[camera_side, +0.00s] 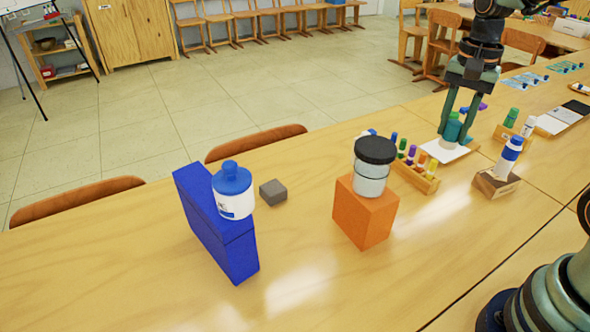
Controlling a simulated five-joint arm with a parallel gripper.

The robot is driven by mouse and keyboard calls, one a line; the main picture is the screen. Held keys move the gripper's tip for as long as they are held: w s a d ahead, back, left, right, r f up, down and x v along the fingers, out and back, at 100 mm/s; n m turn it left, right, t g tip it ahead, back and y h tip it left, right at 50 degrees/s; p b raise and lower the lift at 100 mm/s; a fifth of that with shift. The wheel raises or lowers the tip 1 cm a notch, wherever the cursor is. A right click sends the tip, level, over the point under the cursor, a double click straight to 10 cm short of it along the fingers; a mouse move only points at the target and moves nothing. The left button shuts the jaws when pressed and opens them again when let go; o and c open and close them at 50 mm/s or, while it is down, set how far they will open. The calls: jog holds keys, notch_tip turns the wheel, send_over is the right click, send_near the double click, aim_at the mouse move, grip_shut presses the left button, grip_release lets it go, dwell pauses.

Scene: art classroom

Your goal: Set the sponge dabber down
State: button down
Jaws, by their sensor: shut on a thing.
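My gripper (456,128) is at the upper right, pointing down, shut on a sponge dabber (452,131). The dabber looks teal-green on top with a pale lower part, and it is upright between the fingers. It is over a white sheet or tray (461,153) on the table. I cannot tell whether its base touches the white surface.
A wooden rack (424,184) of coloured dabbers stands just left. A blue-capped bottle (508,158) sits in a wooden holder (488,186) to the right. An orange block (362,213) bears a black-lidded jar (371,176).

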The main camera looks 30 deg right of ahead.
jog(key=shift+a+r, duration=0.1)
jog(key=shift+r, duration=0.2)
jog(key=shift+w+a+n, duration=0.1)
jog(key=shift+a+n, duration=0.15)
jog(key=shift+n, duration=0.35)
jog(key=w+a+f+n, duration=0.1)
jog(key=a+f+n, duration=0.2)
jog(key=a+n, duration=0.4)
jog(key=n, duration=0.5)
jog(key=shift+w+a, duration=0.15)
jog(key=shift+a, duration=0.05)
